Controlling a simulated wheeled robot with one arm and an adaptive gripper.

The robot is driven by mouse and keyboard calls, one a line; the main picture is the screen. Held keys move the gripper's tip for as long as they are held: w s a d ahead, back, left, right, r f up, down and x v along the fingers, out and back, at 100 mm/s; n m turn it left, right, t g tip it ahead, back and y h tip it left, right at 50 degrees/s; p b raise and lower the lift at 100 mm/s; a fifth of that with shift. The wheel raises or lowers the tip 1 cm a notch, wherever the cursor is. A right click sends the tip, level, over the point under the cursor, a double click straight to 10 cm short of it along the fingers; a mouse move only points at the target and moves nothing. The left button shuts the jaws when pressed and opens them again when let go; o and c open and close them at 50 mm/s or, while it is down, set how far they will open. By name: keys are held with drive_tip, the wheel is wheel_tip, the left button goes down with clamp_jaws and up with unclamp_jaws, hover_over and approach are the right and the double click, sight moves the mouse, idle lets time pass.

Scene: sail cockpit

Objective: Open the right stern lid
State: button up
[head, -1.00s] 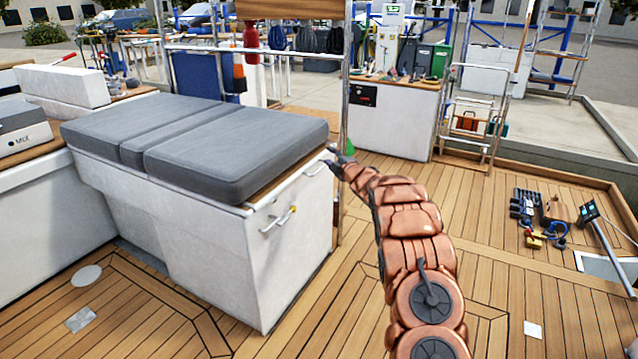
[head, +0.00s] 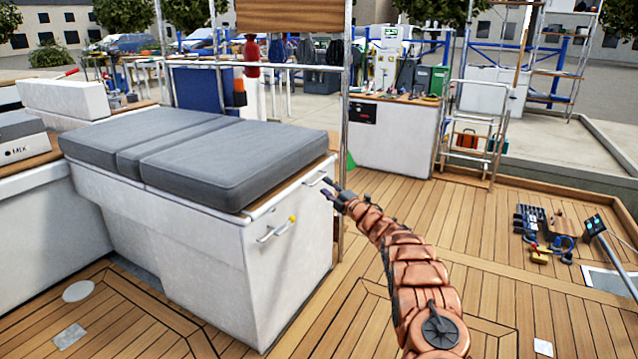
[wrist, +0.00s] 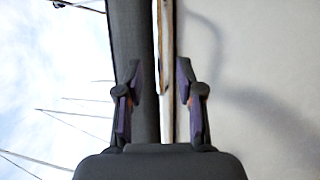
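A white stern locker (head: 290,270) stands at the left of the head view with grey cushions (head: 215,165) on its top. A wooden edge runs under the cushions; I cannot tell where the lid's seam lies. Its right end face carries a metal handle with a yellow knob (head: 277,230) and a second small metal handle (head: 318,178) near the far corner. My gripper (head: 329,192) is beside that far handle, its fingers apart and empty. In the wrist view my gripper (wrist: 159,85) faces the cushion edge (wrist: 130,45), the wooden strip (wrist: 167,60) and the white panel (wrist: 250,60).
A metal post (head: 348,90) rises behind the locker's far corner. Tools (head: 545,230) lie on the teak deck at the right. A white cabinet (head: 393,140) and a ladder (head: 475,130) stand further back. The deck in front of the locker is clear.

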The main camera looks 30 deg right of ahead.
sight(319, 179)
drive_tip(key=b+x, duration=0.1)
drive_tip(key=x, duration=0.4)
idle(0.5)
idle(0.3)
drive_tip(key=shift+c, duration=0.2)
clamp_jaws()
idle(0.5)
